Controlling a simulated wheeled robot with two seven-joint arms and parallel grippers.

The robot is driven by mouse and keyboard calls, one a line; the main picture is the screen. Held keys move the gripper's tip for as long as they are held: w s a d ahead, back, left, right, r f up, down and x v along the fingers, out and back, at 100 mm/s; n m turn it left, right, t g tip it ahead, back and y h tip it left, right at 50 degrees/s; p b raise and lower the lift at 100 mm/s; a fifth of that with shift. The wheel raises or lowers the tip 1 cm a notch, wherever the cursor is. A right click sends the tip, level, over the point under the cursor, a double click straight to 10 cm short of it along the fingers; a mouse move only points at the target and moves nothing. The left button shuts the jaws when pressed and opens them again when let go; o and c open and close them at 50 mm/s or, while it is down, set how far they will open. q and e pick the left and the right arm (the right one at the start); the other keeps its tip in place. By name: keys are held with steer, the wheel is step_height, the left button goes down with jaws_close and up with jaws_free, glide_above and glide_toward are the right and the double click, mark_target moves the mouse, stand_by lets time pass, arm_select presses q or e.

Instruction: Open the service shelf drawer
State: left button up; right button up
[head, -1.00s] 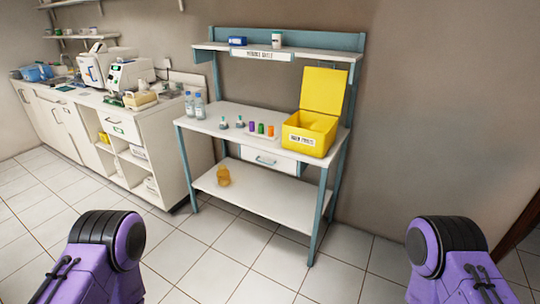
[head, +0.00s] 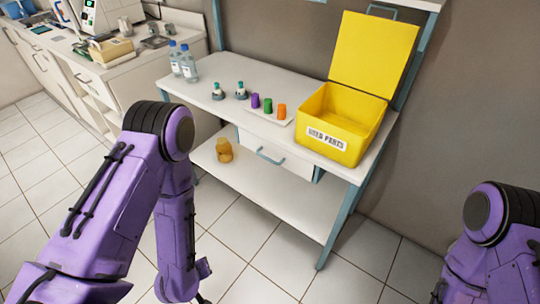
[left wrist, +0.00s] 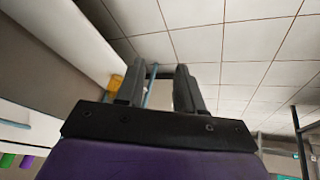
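The service shelf drawer (head: 285,163) is a white front under the worktop, with a grey-blue bar handle (head: 270,157). It looks closed. My left arm reaches down in front of the shelf unit, to the left of the drawer and nearer to me. In the head view the left fingers are mostly cut off at the bottom edge. My right arm is at the lower right, and its gripper is out of view.
The worktop (head: 220,70) holds bottles, small flasks, coloured vials and an open yellow box (head: 335,120). An amber bottle (head: 224,150) stands on the lower shelf (head: 290,205). A blue leg (head: 340,225) stands right of the drawer. Floor in front is clear.

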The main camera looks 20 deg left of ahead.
arm_select(q)
steer(key=w+d+f+n+t+h+b, duration=0.1)
steer(key=w+n+t+b, duration=0.1)
steer(key=w+b, duration=0.45)
steer(key=w+d+f+n+t+h+b, duration=0.1)
steer(key=w+d+t+h+b, duration=0.15)
steer(key=w, duration=0.75)
steer(key=w+d+r+n+t+h+b, duration=0.25)
steer(key=w+r+t+h+b, duration=0.2)
steer(key=w+r+b, duration=0.75)
steer(key=w+d, duration=0.3)
steer(key=w, duration=0.6)
steer(key=shift+w+f+t, duration=0.15)
steer(key=shift+f+t, duration=0.05)
steer(key=shift+t, duration=0.1)
jaws_close()
arm_select(e)
step_height(320, 180, down, 24)
steer(key=shift+s+f, duration=0.2)
